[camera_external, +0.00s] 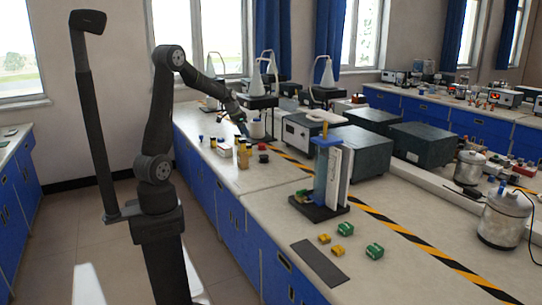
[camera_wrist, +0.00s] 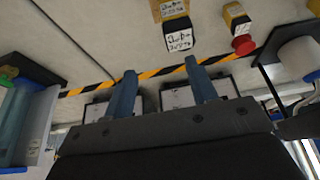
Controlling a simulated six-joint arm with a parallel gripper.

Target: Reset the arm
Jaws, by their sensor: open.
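My gripper (camera_wrist: 157,95) is open, and nothing shows between its two blue-grey fingers in the wrist view. In the external view my gripper (camera_external: 243,127) is small and held above the far part of the bench, near the small bottles. My arm reaches out from its dark base over the bench, with the elbow raised. In the wrist view a bottle with a dark band and a handwritten label (camera_wrist: 178,36) lies past the fingers, apart from them.
Amber bottles (camera_external: 243,156) and a red-capped item (camera_wrist: 243,45) are close to my gripper. A blue apparatus (camera_external: 327,172) stands nearer on the bench, with green and yellow blocks (camera_external: 345,229) and a dark mat (camera_external: 319,263). Dark boxes (camera_external: 360,150) line the back.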

